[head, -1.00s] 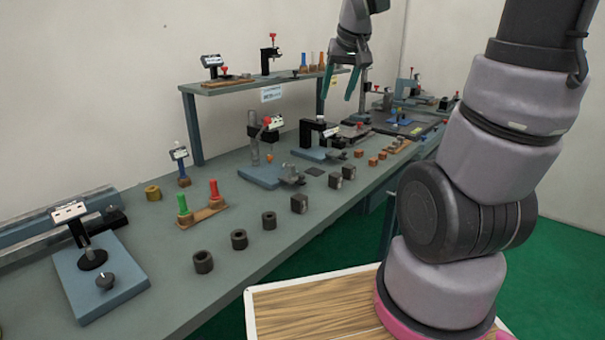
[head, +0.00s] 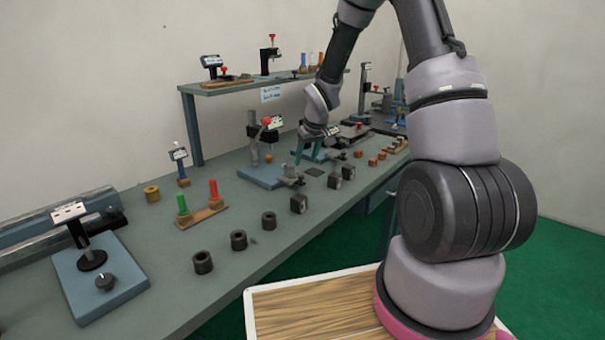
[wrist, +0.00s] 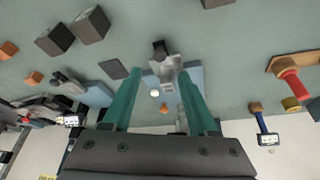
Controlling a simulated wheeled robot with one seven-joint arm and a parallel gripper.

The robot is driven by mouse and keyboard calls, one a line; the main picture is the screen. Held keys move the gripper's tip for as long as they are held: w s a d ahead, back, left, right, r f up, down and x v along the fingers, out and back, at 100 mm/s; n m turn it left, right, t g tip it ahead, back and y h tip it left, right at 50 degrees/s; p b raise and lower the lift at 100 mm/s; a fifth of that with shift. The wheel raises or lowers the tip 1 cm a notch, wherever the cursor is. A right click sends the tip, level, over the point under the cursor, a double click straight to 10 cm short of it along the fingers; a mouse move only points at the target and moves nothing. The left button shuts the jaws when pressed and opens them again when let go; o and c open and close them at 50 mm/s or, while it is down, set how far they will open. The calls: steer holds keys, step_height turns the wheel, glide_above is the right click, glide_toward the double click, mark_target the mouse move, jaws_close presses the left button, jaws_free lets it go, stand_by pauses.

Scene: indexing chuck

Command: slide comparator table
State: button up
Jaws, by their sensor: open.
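A comparator stand has a blue base (head: 258,174), an upright column, a small display and a red knob. A grey metal piece (head: 291,173), which I take for its sliding table, sits at the base's right end. In the wrist view this grey piece (wrist: 166,66) carries a black knob (wrist: 160,47) and lies between the fingers in the picture, with the blue base behind it. My gripper (head: 307,159) is open and empty, fingers pointing down near the grey piece. I cannot tell whether the fingers touch it.
A thin dark plate (head: 314,172) lies beside the grey piece. Red and green pegs (head: 213,189) stand left on a wooden base. A raised shelf (head: 240,86) runs behind.

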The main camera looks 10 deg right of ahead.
mark_target(301, 176)
steer(key=x, duration=0.7)
steer(key=shift+f, duration=0.1)
jaws_close()
stand_by(1.2)
